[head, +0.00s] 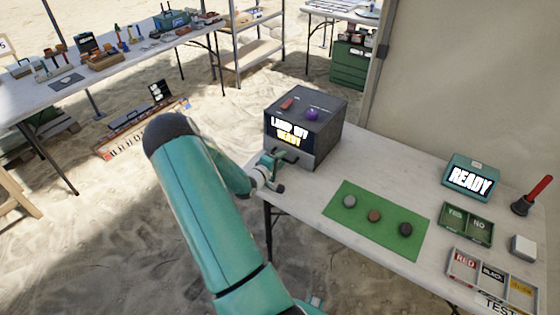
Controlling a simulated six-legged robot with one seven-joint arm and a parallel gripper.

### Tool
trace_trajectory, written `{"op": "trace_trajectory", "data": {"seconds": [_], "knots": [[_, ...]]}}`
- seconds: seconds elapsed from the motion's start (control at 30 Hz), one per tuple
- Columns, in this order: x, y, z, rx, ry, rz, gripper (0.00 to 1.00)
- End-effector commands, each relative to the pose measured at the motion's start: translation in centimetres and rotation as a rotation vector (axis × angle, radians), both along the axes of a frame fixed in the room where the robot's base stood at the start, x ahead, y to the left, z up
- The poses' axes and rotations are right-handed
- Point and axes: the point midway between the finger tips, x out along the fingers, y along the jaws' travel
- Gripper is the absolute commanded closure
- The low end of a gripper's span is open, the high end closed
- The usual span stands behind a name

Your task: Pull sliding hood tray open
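The hood is a dark grey box (322,112) on the white table, with a front display reading "LAMP OFF" and "READY". A lighter grey tray front (305,163) with a dark handle (286,155) runs along the lower front of the box. The tray front looks flush with the box. My gripper (277,170) is at the left end of the tray front, close to the handle. I cannot tell whether it touches the handle or whether its fingers are open or shut. My teal arm hides part of the table's left edge.
A green mat (376,242) with three stones lies in front of the box. To the right are a "READY" display (472,178), a YES/NO tray (467,223), a colour-labelled tray (492,273) and a red-handled tool (532,196). A canvas wall (465,80) stands behind.

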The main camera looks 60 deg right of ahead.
Motion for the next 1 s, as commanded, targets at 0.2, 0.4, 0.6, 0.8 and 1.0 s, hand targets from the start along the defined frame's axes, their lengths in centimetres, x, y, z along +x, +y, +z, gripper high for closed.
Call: {"op": "trace_trajectory", "data": {"seconds": [0.2,0.4,0.6,0.8,1.0], "knots": [[0.0,0.0,0.0,0.000,0.000,0.000,0.80],[0.0,0.0,0.0,0.000,0.000,0.000,1.00],[0.2,0.6,0.0,0.001,-0.001,0.001,1.00],[1.0,5.0,0.0,0.003,-0.002,0.005,1.00],[1.9,10.5,0.0,0.002,-0.002,0.006,1.00]]}}
